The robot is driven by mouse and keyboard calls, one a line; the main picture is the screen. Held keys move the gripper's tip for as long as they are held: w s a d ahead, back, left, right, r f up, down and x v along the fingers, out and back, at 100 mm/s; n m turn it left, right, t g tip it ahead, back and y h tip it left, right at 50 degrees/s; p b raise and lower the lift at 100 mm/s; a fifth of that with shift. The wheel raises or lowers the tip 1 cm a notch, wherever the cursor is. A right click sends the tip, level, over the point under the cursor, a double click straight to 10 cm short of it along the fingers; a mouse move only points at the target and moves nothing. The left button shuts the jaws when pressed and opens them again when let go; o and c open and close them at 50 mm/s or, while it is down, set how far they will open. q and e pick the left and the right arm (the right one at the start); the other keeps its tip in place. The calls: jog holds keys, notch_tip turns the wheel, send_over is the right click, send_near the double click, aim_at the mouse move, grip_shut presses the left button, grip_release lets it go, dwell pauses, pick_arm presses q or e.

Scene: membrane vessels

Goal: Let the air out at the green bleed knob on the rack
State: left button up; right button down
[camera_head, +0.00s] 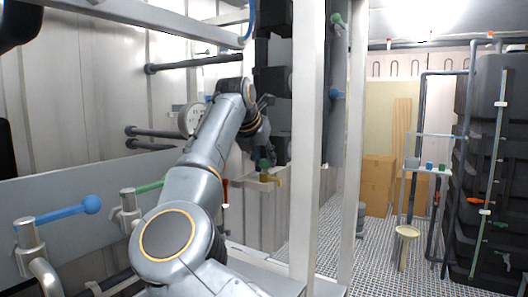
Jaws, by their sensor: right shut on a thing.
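The green bleed knob (265,164) is on a brass fitting (270,178) at the rack, in the middle of the head view. It is small and partly covered by my gripper. My right gripper (264,154) reaches down from the bent wrist of my grey arm and is shut on the green knob from above. Its fingers are dark and small, so their exact hold is hard to make out. My left gripper is not in view.
White rack posts (306,150) stand just right of the gripper. A blue-handled valve (68,212) and a green-handled valve (146,188) stand at front left. A round gauge (191,118) is behind my arm.

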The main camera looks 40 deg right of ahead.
jog(key=c, duration=1.3)
grip_release()
jog(key=shift+c, duration=0.2)
jog(key=shift+a+r, duration=0.1)
jog(key=v, duration=1.2)
